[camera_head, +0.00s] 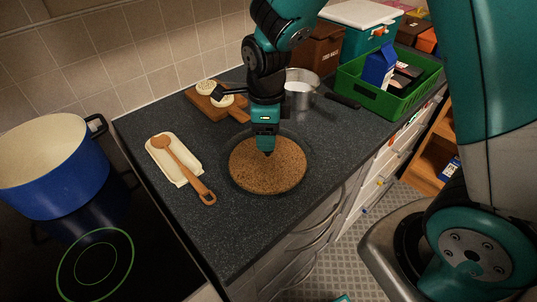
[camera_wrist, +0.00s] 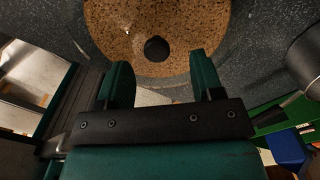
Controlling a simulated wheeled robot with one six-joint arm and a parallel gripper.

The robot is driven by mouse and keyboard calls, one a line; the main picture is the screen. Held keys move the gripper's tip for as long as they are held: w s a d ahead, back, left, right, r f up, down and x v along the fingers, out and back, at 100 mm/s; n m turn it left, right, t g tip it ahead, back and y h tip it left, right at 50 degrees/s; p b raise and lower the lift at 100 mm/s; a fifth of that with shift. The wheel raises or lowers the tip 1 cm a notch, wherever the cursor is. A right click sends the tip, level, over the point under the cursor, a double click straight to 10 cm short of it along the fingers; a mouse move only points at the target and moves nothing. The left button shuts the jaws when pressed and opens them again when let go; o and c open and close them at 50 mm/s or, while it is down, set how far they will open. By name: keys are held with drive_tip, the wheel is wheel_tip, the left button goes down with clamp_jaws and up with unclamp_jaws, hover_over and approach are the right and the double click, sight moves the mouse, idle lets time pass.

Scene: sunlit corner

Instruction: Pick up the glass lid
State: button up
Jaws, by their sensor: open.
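The glass lid (camera_head: 272,178) lies flat on the dark worktop. It is clear, and a round speckled brown disc shows through or beneath it; a thin clear rim shows around the disc. Its black round knob (camera_wrist: 157,48) shows in the wrist view, just beyond the fingertips and roughly midway between them. My gripper (camera_head: 266,151) points down over the middle of the lid in the head view and hides part of it. In the wrist view my gripper (camera_wrist: 160,72) is open, its two green fingers apart with nothing held.
A blue pot (camera_head: 60,185) stands on the black hob at left. A wooden spoon (camera_head: 180,165) lies on a cream rest. Behind are a wooden board (camera_head: 228,107), a metal saucepan (camera_head: 299,92) and a green crate (camera_head: 372,95). Bare worktop lies in front of the lid.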

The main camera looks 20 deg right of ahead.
sight(268, 153)
drive_tip(key=f, duration=0.4)
drive_tip(key=shift+s+f+p, duration=0.15)
drive_tip(key=shift+s+p, duration=0.05)
drive_tip(key=shift+p, duration=0.15)
drive_tip(key=c, duration=1.1)
